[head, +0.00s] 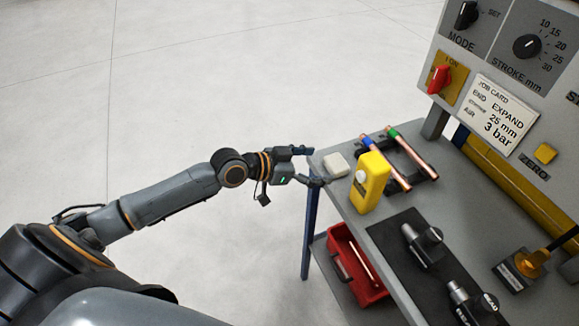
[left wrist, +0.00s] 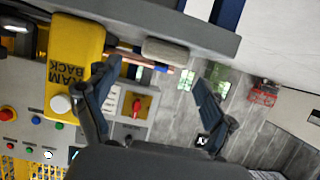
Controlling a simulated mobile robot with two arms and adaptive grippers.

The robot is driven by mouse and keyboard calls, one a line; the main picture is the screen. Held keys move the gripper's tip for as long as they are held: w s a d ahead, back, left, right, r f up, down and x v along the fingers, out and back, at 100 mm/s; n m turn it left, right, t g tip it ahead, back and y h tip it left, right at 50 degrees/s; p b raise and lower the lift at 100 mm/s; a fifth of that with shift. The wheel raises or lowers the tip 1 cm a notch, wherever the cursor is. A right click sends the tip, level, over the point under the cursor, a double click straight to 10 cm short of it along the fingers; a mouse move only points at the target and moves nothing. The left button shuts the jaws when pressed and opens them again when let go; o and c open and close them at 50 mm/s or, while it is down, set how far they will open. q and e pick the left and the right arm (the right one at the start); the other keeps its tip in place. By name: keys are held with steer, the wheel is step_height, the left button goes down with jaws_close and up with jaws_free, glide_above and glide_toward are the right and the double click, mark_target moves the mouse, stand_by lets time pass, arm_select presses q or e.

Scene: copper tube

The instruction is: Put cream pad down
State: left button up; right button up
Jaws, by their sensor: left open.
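The cream pad (head: 335,165) is a small pale block lying flat on the grey bench top (head: 350,208), near its far left corner. It also shows in the left wrist view (left wrist: 166,51), where the scene is upside down, beyond the fingertips. My left gripper (head: 313,167) is open at the bench's left edge, just left of the pad. Its two fingers are spread wide with nothing between them, and the pad appears apart from them. My right gripper is not in view.
A yellow box (head: 369,183) with a white knob stands right of the pad. Copper tubes (head: 397,172) lie in a dark rack behind it. A black mat (head: 390,226) holds tools nearer. A red bin (head: 364,284) sits on the lower shelf. Open floor lies left of the bench.

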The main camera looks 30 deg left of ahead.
arm_select(q)
steer(key=b+v, duration=0.1)
steer(key=v, duration=0.8)
steer(key=shift+d, duration=0.15)
steer(key=shift+r, duration=0.15)
